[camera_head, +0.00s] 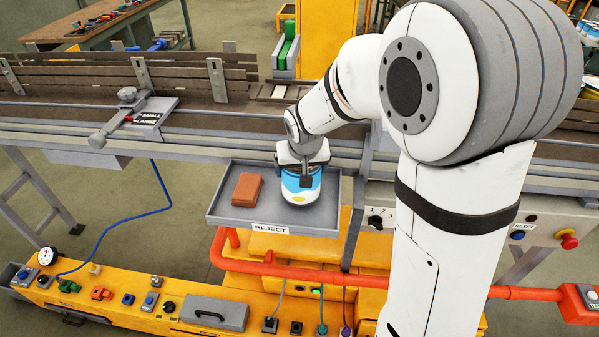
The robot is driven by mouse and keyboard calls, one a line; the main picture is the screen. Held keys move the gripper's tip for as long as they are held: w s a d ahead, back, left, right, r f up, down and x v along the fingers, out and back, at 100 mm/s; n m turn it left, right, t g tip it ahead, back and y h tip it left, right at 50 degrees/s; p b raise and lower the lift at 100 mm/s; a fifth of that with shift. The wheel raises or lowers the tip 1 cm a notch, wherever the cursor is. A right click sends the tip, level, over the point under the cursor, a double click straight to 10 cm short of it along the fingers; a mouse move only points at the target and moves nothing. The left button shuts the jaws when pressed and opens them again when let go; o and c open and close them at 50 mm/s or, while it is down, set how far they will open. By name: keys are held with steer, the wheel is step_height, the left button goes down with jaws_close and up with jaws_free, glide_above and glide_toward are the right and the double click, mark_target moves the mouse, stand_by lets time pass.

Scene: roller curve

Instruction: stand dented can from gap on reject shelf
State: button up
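A blue and white can (301,191) is at the right part of the reject shelf (325,217), a grey tray with a "REJECT" label on its front edge. The can looks upright, and its lower end is at or just above the shelf floor; I cannot tell which. My gripper (305,178) is over the top of the can, with a dark finger in front of its side. It appears closed around the can. The upper part of the can is hidden by the gripper, and no dent can be made out. The gap is not clearly visible.
A reddish-brown block (247,189) lies on the shelf left of the can. The conveyor (190,120) with its side rails runs behind the shelf. An orange pipe (340,278) passes in front and below. A yellow bench (130,300) holds several small parts.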

steer(key=shift+f, duration=0.95)
steer(key=shift+f, duration=0.2)
steer(key=o, duration=0.9)
steer(key=shift+r, duration=0.1)
steer(key=shift+s+r, duration=0.15)
steer(key=shift+r, duration=0.4)
steer(key=b+v, duration=0.1)
steer(key=v, duration=1)
steer(key=shift+m+g, duration=0.4)
steer(key=shift+g, duration=0.2)
steer(key=s+d, duration=0.3)
steer(key=s, duration=0.3)
steer(key=s+d, duration=0.4)
steer(key=s, duration=0.2)
steer(key=s+d+f, duration=0.1)
steer(key=s+d, duration=0.2)
steer(key=s, duration=0.4)
steer(key=shift+d, duration=0.2)
